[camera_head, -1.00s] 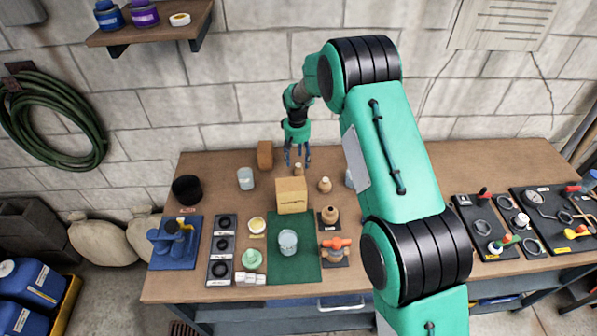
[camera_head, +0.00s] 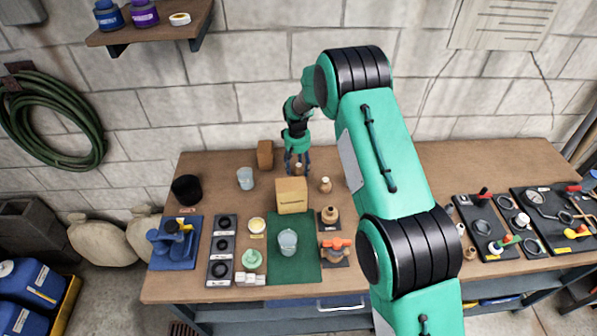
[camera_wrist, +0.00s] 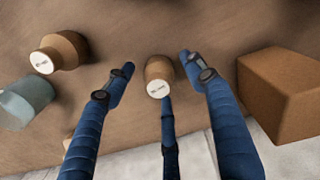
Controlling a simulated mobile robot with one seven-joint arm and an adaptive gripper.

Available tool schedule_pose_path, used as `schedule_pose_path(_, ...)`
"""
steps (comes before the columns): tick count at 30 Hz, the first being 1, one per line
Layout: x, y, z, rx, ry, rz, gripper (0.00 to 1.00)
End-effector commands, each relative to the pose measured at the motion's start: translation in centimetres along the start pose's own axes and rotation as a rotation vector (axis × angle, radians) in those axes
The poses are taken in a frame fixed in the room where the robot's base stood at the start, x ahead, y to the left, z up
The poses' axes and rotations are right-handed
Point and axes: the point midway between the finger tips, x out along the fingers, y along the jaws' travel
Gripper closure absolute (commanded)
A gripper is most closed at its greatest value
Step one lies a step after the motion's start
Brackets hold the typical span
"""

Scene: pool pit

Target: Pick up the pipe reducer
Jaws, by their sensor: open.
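A small tan, rounded fitting (camera_head: 298,169) with a pale labelled end, seemingly the pipe reducer, stands on the bench behind a cardboard box. In the wrist view the fitting (camera_wrist: 159,74) sits between my spread blue fingers; its label is too small to read. My gripper (camera_head: 298,162) is open, pointing down around it in the head view. In the wrist view my gripper (camera_wrist: 160,85) shows gaps on both sides of the fitting; I cannot tell whether the middle finger touches it. A similar tan fitting (camera_head: 325,185) stands to the right, and shows at left in the wrist view (camera_wrist: 62,52).
The cardboard box (camera_head: 291,195) stands close in front of my gripper. A brown block (camera_head: 265,154) is to its left, near on the right in the wrist view (camera_wrist: 285,95). A grey-blue cup (camera_wrist: 27,102) is at the wrist view's left. The wall is close behind.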

Motion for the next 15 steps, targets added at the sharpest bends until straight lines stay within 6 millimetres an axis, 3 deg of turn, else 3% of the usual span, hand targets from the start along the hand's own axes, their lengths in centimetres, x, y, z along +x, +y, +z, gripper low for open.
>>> schedule_pose_path(3, -0.01, 0.0, 0.0, 0.0, 0.0, 0.0, 0.47)
schedule_pose_path(10, -0.01, 0.0, 0.0, 0.0, 0.0, 0.0, 0.93)
schedule_pose_path(15, -0.05, 0.0, -0.03, 0.0, 0.001, 0.0, 0.96)
